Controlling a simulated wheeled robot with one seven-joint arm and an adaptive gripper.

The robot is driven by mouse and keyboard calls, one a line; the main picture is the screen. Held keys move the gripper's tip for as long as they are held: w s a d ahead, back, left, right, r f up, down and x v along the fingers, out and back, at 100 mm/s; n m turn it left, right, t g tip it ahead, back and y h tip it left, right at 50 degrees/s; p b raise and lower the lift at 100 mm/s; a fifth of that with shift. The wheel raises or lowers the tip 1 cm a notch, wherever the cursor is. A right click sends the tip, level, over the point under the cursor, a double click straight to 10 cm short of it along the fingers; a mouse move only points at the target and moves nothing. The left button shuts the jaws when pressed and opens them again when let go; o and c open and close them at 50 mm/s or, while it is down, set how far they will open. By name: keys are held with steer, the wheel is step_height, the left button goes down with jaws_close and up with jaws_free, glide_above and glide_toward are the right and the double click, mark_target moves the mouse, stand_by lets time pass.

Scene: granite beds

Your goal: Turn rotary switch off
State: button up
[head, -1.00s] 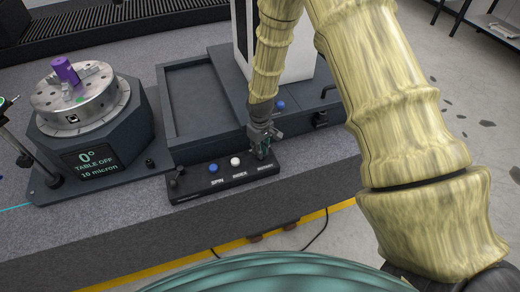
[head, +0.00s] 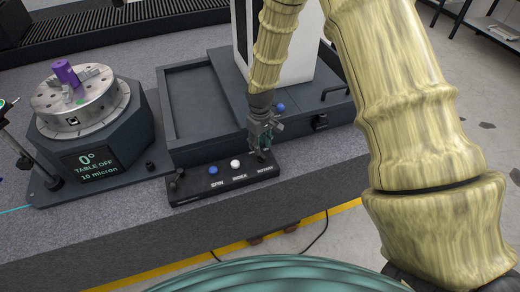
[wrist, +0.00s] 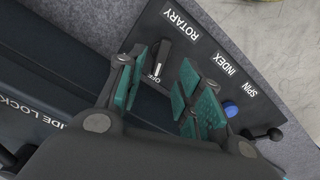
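The rotary switch (wrist: 162,56) is a dark knob with a pale pointer face, beside the ROTARY label on a black control panel (wrist: 196,60). An OFF mark shows close to the knob in the wrist view. My gripper (wrist: 156,84) is open, with teal finger pads on the left and right of the knob. I see a gap between the pads and the knob; I cannot tell the height of the pads over the panel. In the head view my gripper (head: 262,150) is over the panel's right end and hides the knob.
On the panel are a blue SPIN button (head: 213,170), a white INDEX button (head: 235,163) and a black lever (head: 178,174) at the left end. The rotary table (head: 95,135) reads 0°, TABLE OFF. A dark tray (head: 165,95) stands behind the panel.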

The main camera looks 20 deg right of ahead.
step_height(320, 180, up, 7)
stand_by(0.4)
steer(key=shift+s, duration=0.1)
stand_by(0.3)
steer(key=s+a+f+m, duration=0.1)
steer(key=s+f+m, duration=0.1)
steer(key=s+f, duration=1)
steer(key=s+a+f+m, duration=0.1)
steer(key=s+f, duration=0.8)
steer(key=s, duration=0.5)
steer(key=s+f+m, duration=0.1)
steer(key=s+f, duration=0.1)
steer(key=s, duration=1)
steer(key=shift+d, duration=0.25)
